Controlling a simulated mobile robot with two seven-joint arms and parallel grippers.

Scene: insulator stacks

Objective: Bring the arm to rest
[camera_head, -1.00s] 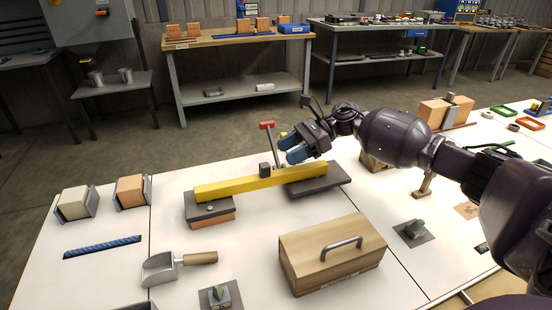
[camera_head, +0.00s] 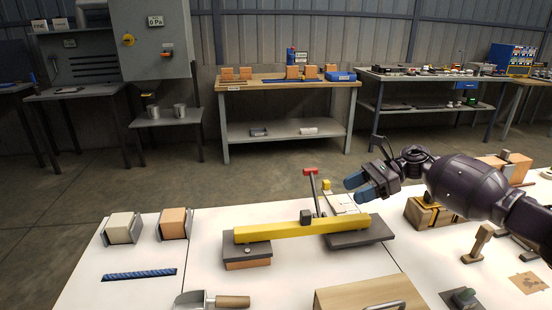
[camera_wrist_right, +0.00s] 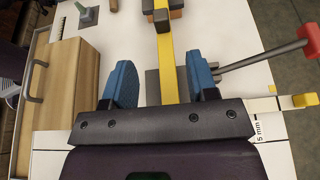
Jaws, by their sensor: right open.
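My right gripper (camera_head: 361,186) is open and empty, held above the right end of a yellow bar (camera_head: 300,228) on the white table (camera_head: 205,262). In the right wrist view its two blue fingers (camera_wrist_right: 163,82) stand apart, with the yellow bar (camera_wrist_right: 168,70) showing between and beyond them; I see no contact. The bar rests across two dark grey plates, one at its left end (camera_head: 247,248) and one at its right end (camera_head: 372,236). A lever with a red handle (camera_head: 311,171) rises behind the bar. My left gripper is not in view.
A wooden box with a metal handle (camera_head: 345,295) stands at the front. A scoop (camera_head: 190,300), a blue patterned strip (camera_head: 139,274) and two blocks in holders, one cream (camera_head: 122,227) and one orange (camera_head: 174,222), lie to the left. Workbenches stand behind across open floor.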

